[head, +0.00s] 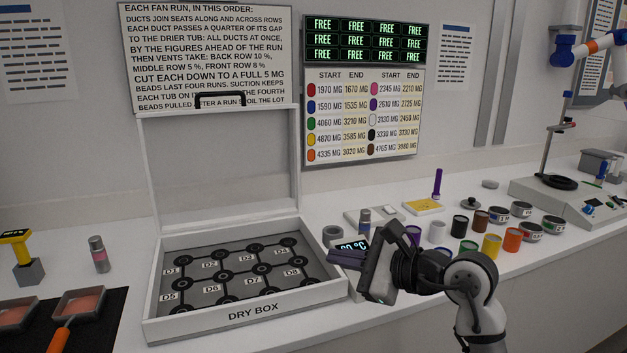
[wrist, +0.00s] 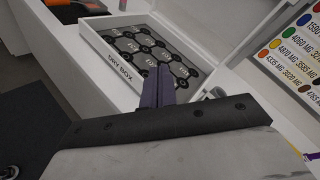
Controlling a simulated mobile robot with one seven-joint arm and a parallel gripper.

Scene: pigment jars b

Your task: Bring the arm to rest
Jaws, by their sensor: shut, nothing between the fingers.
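My gripper (head: 347,259) is at the right front corner of the open dry box (head: 254,312), above the bench. Its dark fingers are closed together and hold nothing. In the wrist view the shut fingers (wrist: 158,86) point toward the dry box (wrist: 113,71), whose labelled seats look empty. My arm comes in from the lower right and hides part of the bench and a small lit display reading in degrees C.
Several colored jars (head: 491,244) stand on the bench right of my arm. A pink-banded bottle (head: 99,254) and a yellow-handled tool (head: 17,247) stand left of the box. The raised lid (head: 222,165) stands behind the seats. Floor shows at the wrist view's lower left.

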